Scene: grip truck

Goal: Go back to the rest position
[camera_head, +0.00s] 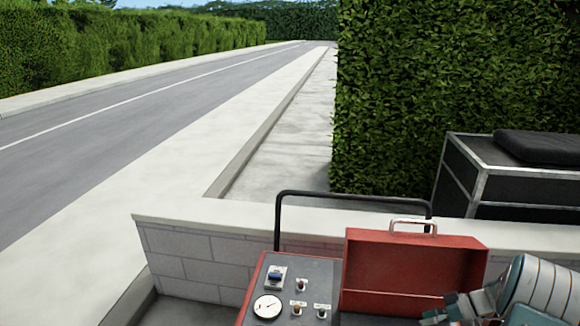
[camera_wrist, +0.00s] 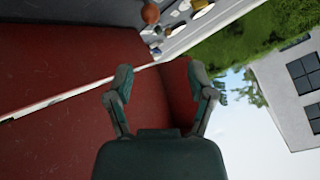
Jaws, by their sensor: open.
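My gripper (camera_head: 440,316) shows at the bottom right of the head view, in front of the open red toolbox (camera_head: 412,262). In the wrist view my gripper (camera_wrist: 162,88) has its two teal and grey fingers spread apart, with nothing between them. The red toolbox (camera_wrist: 70,70) fills the left and middle of that view behind the fingers. I cannot tell whether a finger touches it. My arm's white and teal link is at the lower right of the head view.
A control panel (camera_head: 313,277) with a gauge (camera_head: 267,307) and several knobs is left of the toolbox. A black rail (camera_head: 350,193) rises behind them. A low brick wall (camera_head: 195,262) runs behind. The road (camera_head: 130,110) is clear.

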